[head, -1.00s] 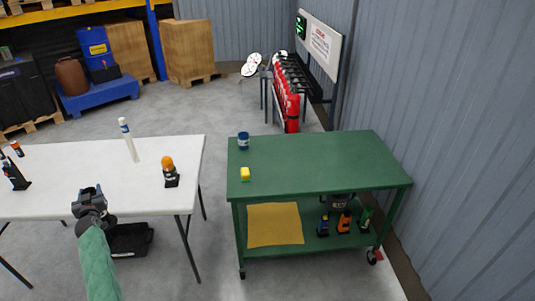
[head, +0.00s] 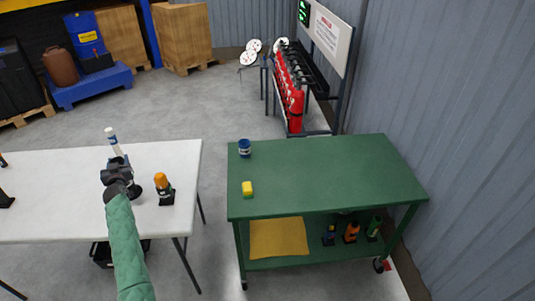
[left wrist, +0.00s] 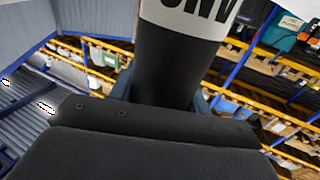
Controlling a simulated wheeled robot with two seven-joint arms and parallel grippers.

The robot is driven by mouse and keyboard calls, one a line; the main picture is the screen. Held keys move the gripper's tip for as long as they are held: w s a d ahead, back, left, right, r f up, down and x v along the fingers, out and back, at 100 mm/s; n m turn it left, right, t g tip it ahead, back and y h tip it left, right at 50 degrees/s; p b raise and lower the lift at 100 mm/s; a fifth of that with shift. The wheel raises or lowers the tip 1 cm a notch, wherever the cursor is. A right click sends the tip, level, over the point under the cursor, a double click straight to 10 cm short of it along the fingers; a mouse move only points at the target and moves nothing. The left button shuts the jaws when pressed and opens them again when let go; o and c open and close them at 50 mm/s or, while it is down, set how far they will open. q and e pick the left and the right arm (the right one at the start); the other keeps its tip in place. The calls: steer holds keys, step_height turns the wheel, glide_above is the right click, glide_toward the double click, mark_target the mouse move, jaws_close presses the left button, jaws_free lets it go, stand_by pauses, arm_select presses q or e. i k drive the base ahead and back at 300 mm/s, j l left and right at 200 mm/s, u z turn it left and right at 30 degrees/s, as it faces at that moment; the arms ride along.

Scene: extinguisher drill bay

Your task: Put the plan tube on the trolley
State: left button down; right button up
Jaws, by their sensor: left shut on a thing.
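In the left wrist view a dark cylinder with a white lettered band (left wrist: 190,15) rises close up between the fingers. The green trolley (head: 320,175) stands to the right with much bare top. My right gripper is not in view.
An orange-topped beacon (head: 163,189) stands on the white table (head: 50,185), just right of my gripper. A floor gap separates table and trolley. Red extinguishers (head: 295,107) stand behind.

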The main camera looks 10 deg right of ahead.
mark_target(321, 168)
steer(key=i+j+z, duration=1)
steer(key=j+z, duration=0.2)
